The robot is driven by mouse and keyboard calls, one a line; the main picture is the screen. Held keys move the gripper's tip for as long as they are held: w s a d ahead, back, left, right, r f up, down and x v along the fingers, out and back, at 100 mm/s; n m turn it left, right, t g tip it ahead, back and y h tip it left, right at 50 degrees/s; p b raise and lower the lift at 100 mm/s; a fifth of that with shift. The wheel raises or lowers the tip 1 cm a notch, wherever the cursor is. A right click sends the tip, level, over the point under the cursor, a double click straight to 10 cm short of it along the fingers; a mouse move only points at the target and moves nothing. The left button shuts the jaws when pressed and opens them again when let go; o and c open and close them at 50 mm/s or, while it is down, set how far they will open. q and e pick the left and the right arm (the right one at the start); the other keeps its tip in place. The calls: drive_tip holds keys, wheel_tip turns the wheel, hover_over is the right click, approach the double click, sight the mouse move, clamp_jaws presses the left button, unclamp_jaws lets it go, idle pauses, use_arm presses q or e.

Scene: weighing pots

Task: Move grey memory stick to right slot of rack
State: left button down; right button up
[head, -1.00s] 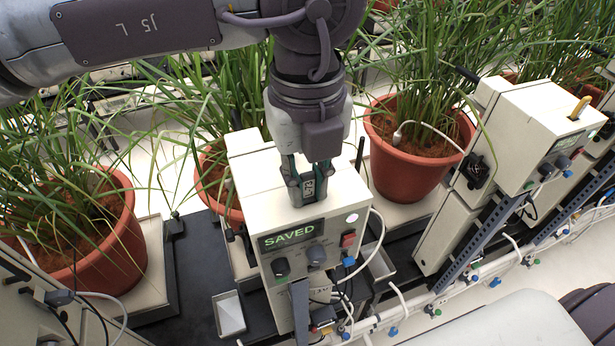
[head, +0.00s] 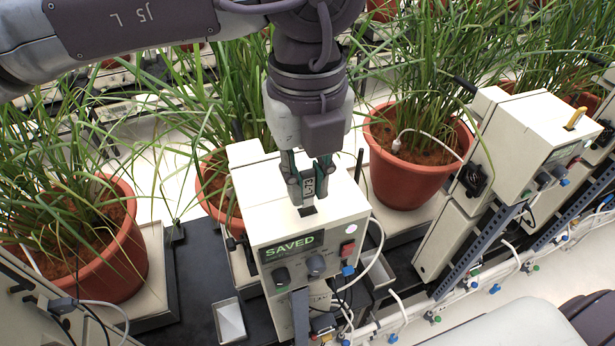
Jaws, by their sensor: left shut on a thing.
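My left gripper (head: 310,190) comes down from above and is shut on the grey memory stick (head: 309,186), which has a dark marking on its face, partly covered by the fingers. The stick is upright, just over the top of the cream control box (head: 345,205). A dark slot (head: 307,211) shows in the box top right below the stick. The box's display (head: 291,246) reads SAVED. I cannot make out a rack in this view. My right gripper is not in view.
Potted plants stand around the box: a left pot (head: 105,250), one behind it (head: 215,190) and a right pot (head: 415,165). A second cream box (head: 540,115) at right has a yellow stick (head: 575,118) on top. Cables and pipes run along the front.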

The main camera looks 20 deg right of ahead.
use_arm(q)
drive_tip(key=shift+r, duration=0.15)
drive_tip(key=shift+r+p, duration=0.4)
drive_tip(key=shift+r, duration=1.1)
